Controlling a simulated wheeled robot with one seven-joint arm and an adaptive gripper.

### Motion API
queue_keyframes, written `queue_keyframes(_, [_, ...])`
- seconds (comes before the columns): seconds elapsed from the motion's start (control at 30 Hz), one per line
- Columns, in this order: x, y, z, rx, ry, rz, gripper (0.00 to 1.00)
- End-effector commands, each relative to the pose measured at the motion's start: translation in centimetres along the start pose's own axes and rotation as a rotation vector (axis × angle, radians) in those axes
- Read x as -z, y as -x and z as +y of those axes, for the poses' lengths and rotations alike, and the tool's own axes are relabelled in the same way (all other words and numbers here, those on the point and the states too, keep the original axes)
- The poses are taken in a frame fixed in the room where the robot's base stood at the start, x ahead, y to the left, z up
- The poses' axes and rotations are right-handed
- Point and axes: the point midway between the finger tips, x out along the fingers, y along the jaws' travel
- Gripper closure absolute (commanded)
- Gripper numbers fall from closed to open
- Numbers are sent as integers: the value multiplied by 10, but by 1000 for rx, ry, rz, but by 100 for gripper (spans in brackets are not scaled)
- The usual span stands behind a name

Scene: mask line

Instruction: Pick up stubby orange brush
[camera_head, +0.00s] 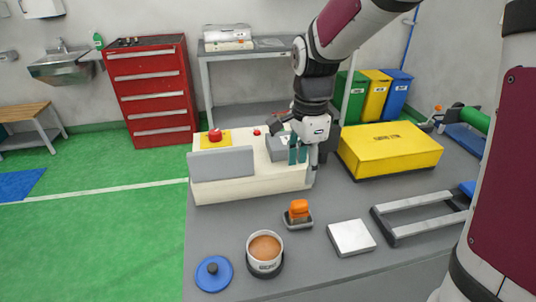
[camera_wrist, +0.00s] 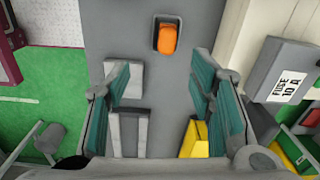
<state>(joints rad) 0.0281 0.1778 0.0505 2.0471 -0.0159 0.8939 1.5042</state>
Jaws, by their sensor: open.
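The stubby orange brush (camera_head: 299,208) sits in a small dark grey tray (camera_head: 298,225) on the grey bench, in front of the cream control box. In the wrist view the brush (camera_wrist: 167,38) shows near the top centre, beyond my fingertips. My gripper (camera_head: 298,158) hangs over the right part of the control box, behind the brush and apart from it. In the wrist view my gripper (camera_wrist: 162,85) has its two teal-padded fingers wide apart with nothing between them.
The cream control box (camera_head: 250,185) stands close under and beside my gripper. A yellow case (camera_head: 390,150) is to its right. A white block (camera_head: 351,238), a grey handle frame (camera_head: 418,215), a brown-filled cup (camera_head: 265,252) and a blue lid (camera_head: 214,273) lie around the brush.

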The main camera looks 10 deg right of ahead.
Motion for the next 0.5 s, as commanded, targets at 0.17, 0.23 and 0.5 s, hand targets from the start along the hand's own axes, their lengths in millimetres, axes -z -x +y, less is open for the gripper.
queue_keyframes(0.17, [0,-20,-12,-23,-92,-4,51])
queue_keyframes(0.23, [0,-27,-13,-26,-101,-4,51])
queue_keyframes(0.5, [0,-75,-10,-28,-99,-4,51])
